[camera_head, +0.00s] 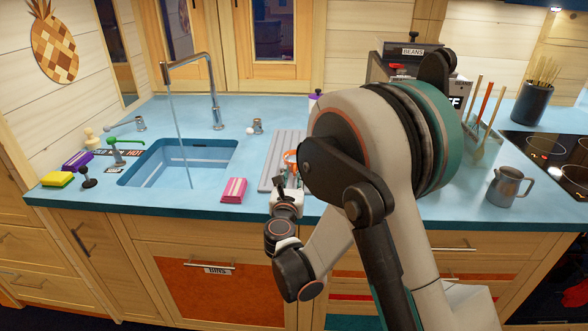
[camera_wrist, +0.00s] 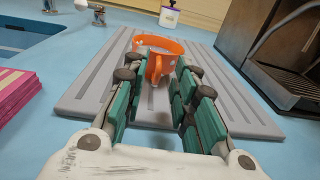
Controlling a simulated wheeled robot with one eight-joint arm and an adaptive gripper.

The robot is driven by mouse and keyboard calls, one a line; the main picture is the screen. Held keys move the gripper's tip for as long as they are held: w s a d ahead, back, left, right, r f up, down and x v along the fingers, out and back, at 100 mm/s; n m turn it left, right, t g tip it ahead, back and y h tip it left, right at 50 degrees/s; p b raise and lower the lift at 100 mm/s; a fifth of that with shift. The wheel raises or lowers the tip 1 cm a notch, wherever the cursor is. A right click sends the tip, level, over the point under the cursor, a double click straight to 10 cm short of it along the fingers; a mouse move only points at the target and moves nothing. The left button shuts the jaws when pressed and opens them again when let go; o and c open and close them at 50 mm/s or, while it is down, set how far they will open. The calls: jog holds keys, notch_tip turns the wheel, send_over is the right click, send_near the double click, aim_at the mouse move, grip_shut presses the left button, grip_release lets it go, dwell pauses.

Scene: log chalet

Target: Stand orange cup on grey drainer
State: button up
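The orange cup (camera_wrist: 172,46) is on the ribbed grey drainer (camera_wrist: 85,90), appearing upright, with its handle (camera_wrist: 155,70) turned toward my gripper. In the head view a small part of the cup (camera_head: 290,156) shows on the drainer (camera_head: 271,165), beside my arm, which hides the rest. My gripper (camera_wrist: 158,82) is open, low over the drainer's near part. Its teal-padded fingers lie on either side of the handle, with gaps visible. The fingers hide part of the cup's lower side, so I cannot tell whether any pad touches it.
The blue sink (camera_head: 180,160) with running tap (camera_head: 212,90) lies left of the drainer. A pink block (camera_head: 234,190) sits near the counter edge. A purple-topped white bottle (camera_wrist: 169,15) stands behind the drainer, and a dark machine (camera_wrist: 280,50) stands right. A metal jug (camera_head: 507,187) is farther right.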

jog(key=s, duration=0.7)
jog(key=shift+s+a, duration=0.15)
jog(key=shift+a, duration=0.15)
jog(key=shift+s+r, duration=0.1)
jog(key=shift+s, duration=0.25)
jog(key=shift+o, duration=0.4)
